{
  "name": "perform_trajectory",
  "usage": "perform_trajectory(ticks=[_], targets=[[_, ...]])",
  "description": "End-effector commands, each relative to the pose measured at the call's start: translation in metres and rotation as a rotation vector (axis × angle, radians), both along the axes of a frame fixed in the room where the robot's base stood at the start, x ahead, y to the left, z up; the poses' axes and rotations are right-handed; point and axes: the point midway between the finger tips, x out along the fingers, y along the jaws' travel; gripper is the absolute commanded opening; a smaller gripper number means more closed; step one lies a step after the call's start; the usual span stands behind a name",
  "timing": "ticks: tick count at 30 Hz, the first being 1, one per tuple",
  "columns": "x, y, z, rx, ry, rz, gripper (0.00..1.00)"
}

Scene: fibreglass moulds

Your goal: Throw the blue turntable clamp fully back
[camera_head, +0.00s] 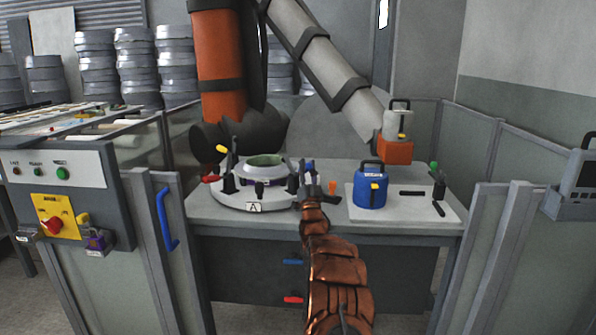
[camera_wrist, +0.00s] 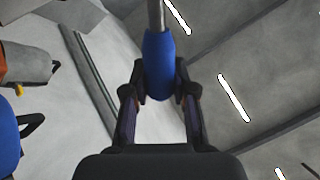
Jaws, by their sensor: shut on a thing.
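In the wrist view, the blue clamp handle (camera_wrist: 159,62) stands between the two fingers of my gripper (camera_wrist: 159,82), which is shut on it. A bare metal rod (camera_wrist: 157,14) runs from the handle to the top edge. In the head view, my gripper (camera_head: 312,180) is at the right edge of the white turntable (camera_head: 228,196). The blue handle is mostly hidden there by the fingers, so its exact tilt cannot be told. Other turntable clamps show a red handle (camera_head: 210,179) and a yellow handle (camera_head: 221,148). A pale green mould (camera_head: 265,160) sits in the middle.
A blue canister (camera_head: 370,192) stands on a white board right of my gripper, near an orange upright piece (camera_head: 332,187). A big orange and grey robot arm (camera_head: 221,70) reaches over the table (camera_head: 400,231). Grey panels (camera_head: 508,250) stand on both sides.

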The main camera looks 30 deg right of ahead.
Motion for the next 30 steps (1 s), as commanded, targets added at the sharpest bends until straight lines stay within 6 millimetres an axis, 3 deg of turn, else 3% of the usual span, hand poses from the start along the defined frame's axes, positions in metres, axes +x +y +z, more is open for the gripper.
perform_trajectory(ticks=[13,14,21,30], targets=[[-0.0021,-0.0039,0.0003,0.002,-0.011,-0.005,0.0],[-0.0021,-0.004,0.0004,0.002,-0.011,-0.005,0.27],[-0.0019,-0.0038,0.0,0.002,-0.01,-0.004,0.52],[-0.0016,-0.0032,0.0001,0.002,-0.01,-0.004,0.53]])
